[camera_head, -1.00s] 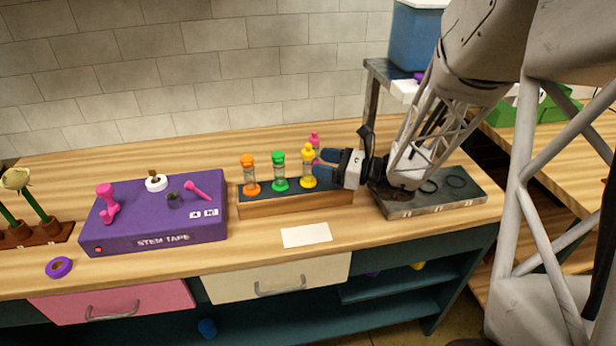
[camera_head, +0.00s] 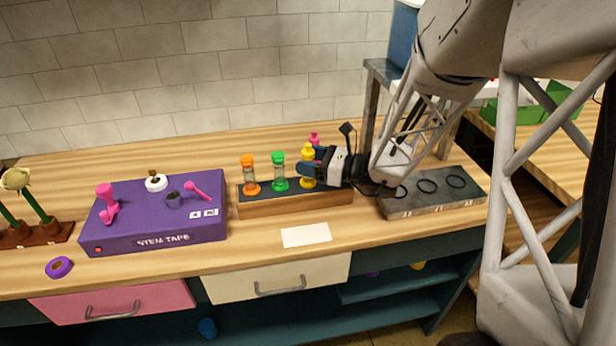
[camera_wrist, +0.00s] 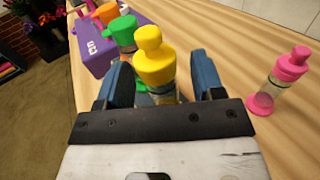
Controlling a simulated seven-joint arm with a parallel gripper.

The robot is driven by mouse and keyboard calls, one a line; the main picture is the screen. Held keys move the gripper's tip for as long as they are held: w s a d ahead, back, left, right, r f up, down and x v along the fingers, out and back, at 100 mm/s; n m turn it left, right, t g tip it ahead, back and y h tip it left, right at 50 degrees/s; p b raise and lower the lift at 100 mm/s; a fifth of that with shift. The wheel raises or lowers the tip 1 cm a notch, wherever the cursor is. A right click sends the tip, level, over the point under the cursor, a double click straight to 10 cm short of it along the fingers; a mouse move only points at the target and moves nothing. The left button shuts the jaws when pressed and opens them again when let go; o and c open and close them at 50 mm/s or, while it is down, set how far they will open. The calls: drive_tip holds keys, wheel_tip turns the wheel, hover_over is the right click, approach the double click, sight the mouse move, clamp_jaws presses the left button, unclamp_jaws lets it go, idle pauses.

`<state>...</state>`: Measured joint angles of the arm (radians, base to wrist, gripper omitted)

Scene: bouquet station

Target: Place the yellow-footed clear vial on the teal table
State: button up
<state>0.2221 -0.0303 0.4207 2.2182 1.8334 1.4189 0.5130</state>
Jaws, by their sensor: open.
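The yellow-footed clear vial (camera_head: 308,183) has a yellow cap and stands upright at the right end of the wooden rack (camera_head: 297,204). My gripper (camera_head: 308,171) is level with it, coming from the right. In the wrist view the vial's yellow cap (camera_wrist: 154,62) lies between my two blue fingers (camera_wrist: 160,78), which are open around it. Its lower part is hidden there by the gripper. The bench (camera_head: 380,236) has a wood top over a teal frame; no separate teal table is plain to see.
An orange vial (camera_head: 249,175) and a green vial (camera_head: 279,172) share the rack. A pink-capped vial (camera_wrist: 280,78) stands close behind it. A dark block with ring marks (camera_head: 440,206) is to the right. A purple stem tape box (camera_head: 150,230) is left, a white card (camera_head: 306,235) in front.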

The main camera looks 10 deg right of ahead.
sight(309, 145)
clamp_jaws()
idle(0.3)
drive_tip(key=shift+r, duration=0.15)
idle(0.3)
drive_tip(key=shift+r, duration=0.75)
wheel_tip(309, 145, up, 2)
drive_tip(key=shift+r, duration=0.1)
drive_tip(key=s+d+r, duration=0.1)
drive_tip(key=s, duration=1.5)
